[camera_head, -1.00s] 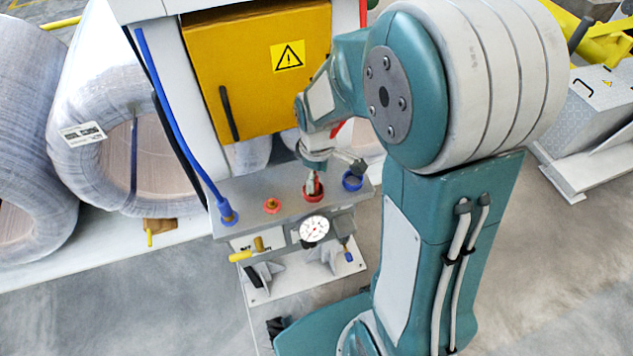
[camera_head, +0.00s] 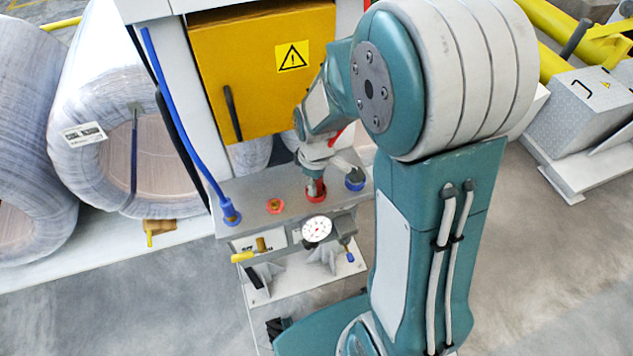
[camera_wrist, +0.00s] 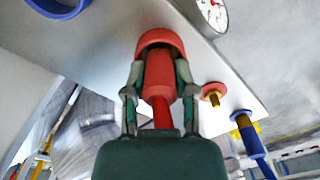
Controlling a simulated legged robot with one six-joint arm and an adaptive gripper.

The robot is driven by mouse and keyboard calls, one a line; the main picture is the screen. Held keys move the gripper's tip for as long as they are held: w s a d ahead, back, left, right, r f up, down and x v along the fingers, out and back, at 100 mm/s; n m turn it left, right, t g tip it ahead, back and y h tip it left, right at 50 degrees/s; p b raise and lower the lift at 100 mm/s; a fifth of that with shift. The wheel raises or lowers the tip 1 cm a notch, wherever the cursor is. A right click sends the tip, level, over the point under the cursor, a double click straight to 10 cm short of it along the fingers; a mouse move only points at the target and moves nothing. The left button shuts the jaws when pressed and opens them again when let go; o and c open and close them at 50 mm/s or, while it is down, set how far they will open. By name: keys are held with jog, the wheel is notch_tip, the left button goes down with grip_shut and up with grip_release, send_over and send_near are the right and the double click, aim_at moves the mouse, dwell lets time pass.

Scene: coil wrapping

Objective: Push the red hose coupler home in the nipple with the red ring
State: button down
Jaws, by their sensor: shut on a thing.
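The red hose coupler (camera_wrist: 160,82) is between the two fingers of my gripper (camera_wrist: 160,72), with a red hose (camera_wrist: 162,115) running back from it toward the palm. Its front end meets the red ring (camera_wrist: 160,40) on the grey panel; the ring hides that end and the nipple, so I cannot tell how deep it sits. In the head view my gripper (camera_head: 316,182) points down at the panel's top, over the red ring (camera_head: 316,197). The fingers are shut on the coupler and show little detail there.
The grey panel (camera_head: 245,190) also bears a blue ring (camera_head: 355,182) to the right, a small red fitting (camera_head: 275,206) to the left, and a blue coupler with hose (camera_head: 230,214) farther left. A gauge (camera_head: 316,229) sits in front. A yellow cabinet (camera_head: 250,90) stands behind.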

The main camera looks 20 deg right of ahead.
jog(key=shift+a+r, duration=0.1)
jog(key=shift+r, duration=0.2)
notch_tip(320, 180, up, 2)
jog(key=shift+w+r, duration=0.1)
jog(key=shift+r, duration=0.05)
jog(key=s+a+r, duration=0.2)
jog(key=s+r, duration=0.3)
jog(key=s, duration=0.2)
jog(key=s+a+r, duration=0.3)
jog(key=s+r, duration=0.2)
jog(key=s, duration=0.1)
jog(key=w+a+f, duration=0.1)
jog(key=w+a, duration=0.1)
jog(key=w, duration=0.4)
jog(key=w+a+f, duration=0.2)
jog(key=w+a, duration=0.1)
jog(key=w, duration=0.4)
jog(key=shift+f, duration=0.25)
jog(key=shift+f, duration=2.9)
jog(key=shift+f, duration=1.4)
